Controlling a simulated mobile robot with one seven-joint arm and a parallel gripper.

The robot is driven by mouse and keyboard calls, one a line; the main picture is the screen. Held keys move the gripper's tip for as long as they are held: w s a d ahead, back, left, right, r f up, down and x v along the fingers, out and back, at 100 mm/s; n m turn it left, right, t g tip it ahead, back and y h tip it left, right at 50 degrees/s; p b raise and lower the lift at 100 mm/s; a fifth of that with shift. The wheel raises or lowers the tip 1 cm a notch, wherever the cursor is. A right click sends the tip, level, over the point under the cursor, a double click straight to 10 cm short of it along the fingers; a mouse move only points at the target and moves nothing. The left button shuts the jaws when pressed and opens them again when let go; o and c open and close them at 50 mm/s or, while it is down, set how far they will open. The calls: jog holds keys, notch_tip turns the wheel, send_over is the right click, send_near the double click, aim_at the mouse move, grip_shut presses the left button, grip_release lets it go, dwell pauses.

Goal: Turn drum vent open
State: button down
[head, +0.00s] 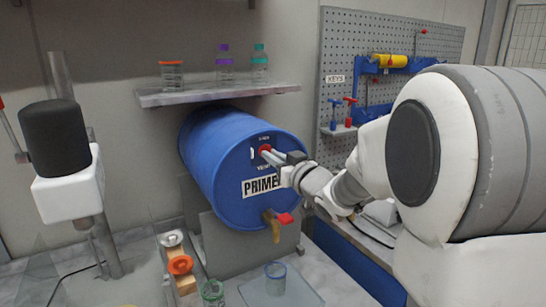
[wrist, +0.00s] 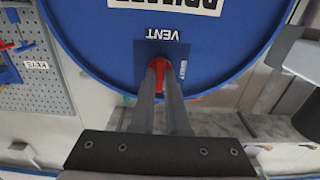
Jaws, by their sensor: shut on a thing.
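The blue drum (head: 222,180) lies on its side on a stand, its round end facing me with a "PRIMER" label (head: 258,186). The red vent knob (head: 265,148) sits near the top of that end, on a dark blue plate marked "VENT". My gripper (head: 268,153) reaches in from the right and is shut on the vent knob. In the wrist view the drum end is upside down, and the red knob (wrist: 161,62) shows between the two grey fingers (wrist: 160,75). The fingers hide part of the knob, so its exact turn is hard to tell.
A brass tap with a red handle (head: 286,218) is low on the drum. A shelf (head: 220,94) with bottles hangs above. A pegboard (head: 345,60) with tools is behind my arm. A glass beaker (head: 275,278) stands on a tray below. A black-topped device (head: 62,160) stands left.

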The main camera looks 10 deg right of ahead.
jog(key=c, duration=0.9)
grip_release()
